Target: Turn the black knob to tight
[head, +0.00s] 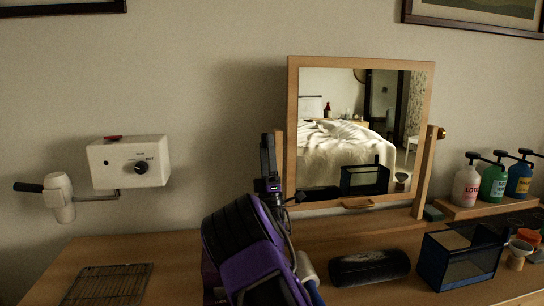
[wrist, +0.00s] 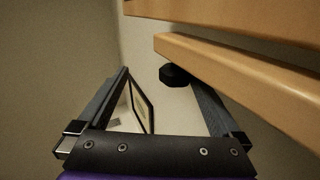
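A small black knob (wrist: 174,75) shows in the wrist view beside a light wooden post (wrist: 235,85). It lies ahead, between the lines of my two fingers, nearer the right one; I cannot tell whether either finger touches it. My gripper (wrist: 159,78) is open with nothing held. In the head view my gripper (head: 268,142) is upright at the left side of the wooden-framed mirror (head: 292,110), and the knob on that side is hidden behind it. Another knob (head: 441,133) shows on the mirror's right post. Any tight marking is not visible.
A white wall box (head: 128,161) with a dark dial (head: 141,167) and a hair dryer (head: 60,198) hang at left. On the wooden table (head: 180,265) are a wire rack (head: 108,285), dark case (head: 369,268), blue-black box (head: 461,256) and pump bottles (head: 493,182).

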